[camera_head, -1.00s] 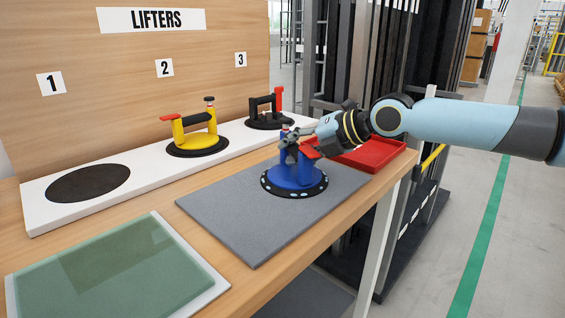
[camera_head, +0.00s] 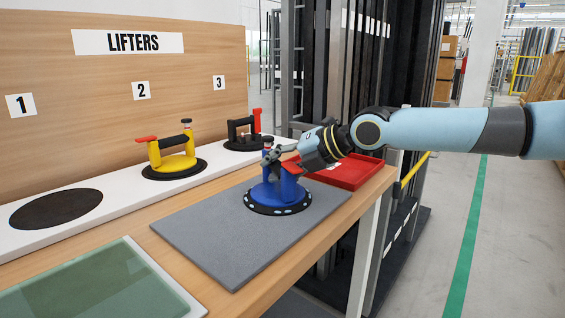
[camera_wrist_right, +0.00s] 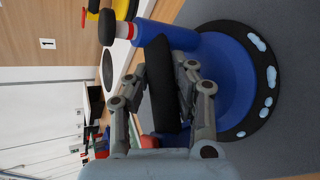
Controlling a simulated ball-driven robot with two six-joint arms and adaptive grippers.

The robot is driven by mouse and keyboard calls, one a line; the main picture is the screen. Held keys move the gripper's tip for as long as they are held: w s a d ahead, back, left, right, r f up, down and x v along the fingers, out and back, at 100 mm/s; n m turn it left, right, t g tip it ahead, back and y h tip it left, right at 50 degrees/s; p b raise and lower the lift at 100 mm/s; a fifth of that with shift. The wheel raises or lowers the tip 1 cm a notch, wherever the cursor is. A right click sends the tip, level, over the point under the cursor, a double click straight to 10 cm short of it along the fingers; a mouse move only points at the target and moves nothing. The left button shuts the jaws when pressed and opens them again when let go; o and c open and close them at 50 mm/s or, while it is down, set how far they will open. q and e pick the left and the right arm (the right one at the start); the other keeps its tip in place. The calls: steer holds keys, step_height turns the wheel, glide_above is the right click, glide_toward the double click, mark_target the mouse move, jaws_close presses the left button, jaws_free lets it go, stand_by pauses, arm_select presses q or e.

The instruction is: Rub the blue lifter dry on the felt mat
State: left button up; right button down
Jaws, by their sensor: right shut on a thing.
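The blue lifter (camera_head: 270,191) stands upright over the right rear part of the grey felt mat (camera_head: 215,243). I cannot tell whether its disc presses on the mat or sits just above it. Pale wet-looking patches dot its black disc rim, and they show large in the right wrist view (camera_wrist_right: 270,76). My right gripper (camera_head: 278,153) is shut on the lifter's black handle, which lies between the fingers in the right wrist view (camera_wrist_right: 160,85). The lifter's red lever (camera_head: 291,166) shows beside the gripper. My left gripper is not in view.
A white shelf (camera_head: 110,188) holds a yellow lifter (camera_head: 176,163) and a black lifter (camera_head: 243,131); its round dark spot (camera_head: 56,209) under sign 1 is empty. A red tray (camera_head: 348,175) lies behind the mat at right. A glass pane (camera_head: 95,285) lies front left.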

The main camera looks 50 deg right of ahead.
steer(key=b, duration=0.1)
glide_above(257, 205)
steer(key=a+b, duration=0.1)
steer(key=a, duration=0.1)
steer(key=a+b, duration=0.2)
steer(key=a, duration=0.1)
steer(key=a+b, duration=0.1)
steer(key=a, duration=0.1)
steer(key=shift+s+a+f, duration=0.1)
steer(key=shift+s+a, duration=0.15)
steer(key=shift+s, duration=0.1)
steer(key=shift+r, duration=0.2)
stand_by(0.4)
step_height(257, 205, up, 6)
steer(key=p, duration=0.4)
stand_by(0.8)
